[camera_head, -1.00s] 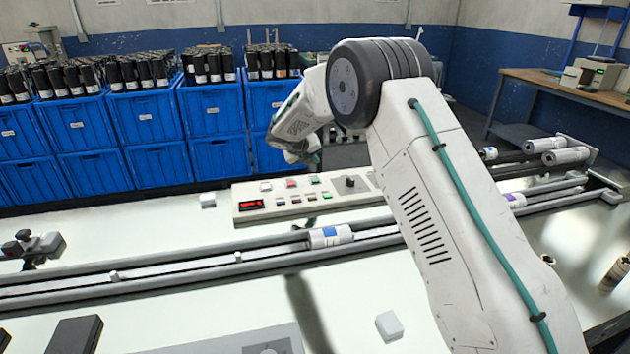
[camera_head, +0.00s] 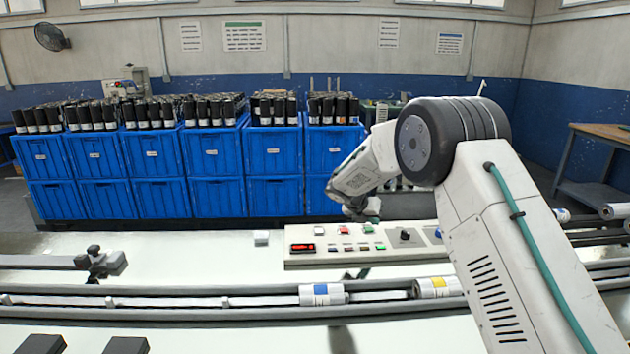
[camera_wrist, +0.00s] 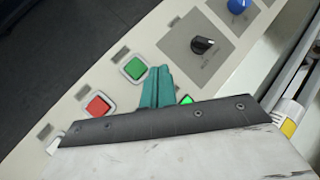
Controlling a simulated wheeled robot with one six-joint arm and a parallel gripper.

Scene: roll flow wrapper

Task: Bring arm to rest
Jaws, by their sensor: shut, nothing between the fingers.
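My arm (camera_head: 510,240) rises from the lower right in the head view and bends at a dark round joint. Its forearm points down and left over the control panel (camera_head: 300,260). In the wrist view, my gripper (camera_wrist: 158,72) shows as teal fingers, shut and empty, over the panel. A green button (camera_wrist: 135,68) is just left of the fingers, and a red button (camera_wrist: 98,106) is farther left. A black knob (camera_wrist: 202,45) is to the right. The fingertips are hard to make out in the head view. I cannot tell whether they touch the panel.
A conveyor rail (camera_head: 180,302) runs across the table in front of the panel, carrying a roll with a blue band (camera_head: 322,294) and one with a yellow band (camera_head: 437,288). Blue crates (camera_head: 218,165) with black rolls stand behind.

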